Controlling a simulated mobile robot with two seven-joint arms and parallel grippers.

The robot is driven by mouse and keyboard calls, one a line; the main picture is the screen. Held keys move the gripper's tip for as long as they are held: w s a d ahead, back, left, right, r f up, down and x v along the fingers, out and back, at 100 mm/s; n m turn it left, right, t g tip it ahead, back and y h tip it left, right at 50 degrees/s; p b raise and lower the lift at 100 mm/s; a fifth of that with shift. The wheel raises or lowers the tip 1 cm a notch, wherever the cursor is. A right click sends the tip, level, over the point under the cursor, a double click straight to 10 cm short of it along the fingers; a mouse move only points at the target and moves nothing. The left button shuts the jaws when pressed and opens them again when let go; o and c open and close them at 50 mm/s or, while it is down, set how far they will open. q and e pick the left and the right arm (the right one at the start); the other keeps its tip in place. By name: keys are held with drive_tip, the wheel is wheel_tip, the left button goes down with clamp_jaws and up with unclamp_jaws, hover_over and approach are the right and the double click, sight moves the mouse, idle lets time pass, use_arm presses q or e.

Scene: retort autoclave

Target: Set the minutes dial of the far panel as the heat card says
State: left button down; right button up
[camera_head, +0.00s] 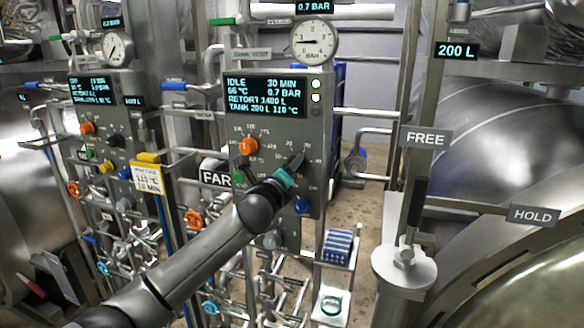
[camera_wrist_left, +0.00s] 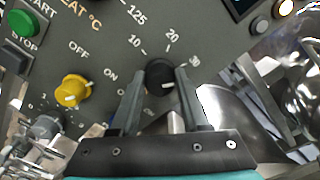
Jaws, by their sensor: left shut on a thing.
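The far panel (camera_head: 225,130), with a FAR label, stands in the middle of the head view. Its screen (camera_head: 265,97) reads IDLE, 30 MIN, 66 °C, 0.7 BAR. The black minutes dial (camera_wrist_left: 160,76) has 10, 20 and 30 printed around it. My left gripper (camera_wrist_left: 160,88) is shut on this dial, one finger on each side. The dial's white mark is on its lower right in the wrist view. In the head view my left gripper (camera_head: 294,168) partly hides the dial. The heat card (camera_head: 148,178) hangs left of the panel; its small print is hard to read, seemingly 10 MIN.
An orange heat knob (camera_head: 249,146) and green button (camera_head: 239,177) are left of the dial. A yellow knob (camera_wrist_left: 73,90) lies close to the left finger. A second panel (camera_head: 100,130) stands left. A lever (camera_head: 412,210) stands right, between FREE and HOLD signs.

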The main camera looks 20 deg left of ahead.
use_arm(q)
drive_tip(key=n, duration=2.2)
drive_tip(key=shift+d+f+n, duration=0.1)
drive_tip(key=shift+f+n, duration=0.2)
drive_tip(key=shift+n, duration=0.1)
drive_tip(key=shift+c, duration=1.9)
unclamp_jaws()
drive_tip(key=shift+s, duration=0.1)
drive_tip(key=s+b, duration=0.2)
drive_tip(key=s, duration=1.3)
drive_tip(key=shift+a+b, duration=0.3)
drive_tip(key=shift+b, duration=0.05)
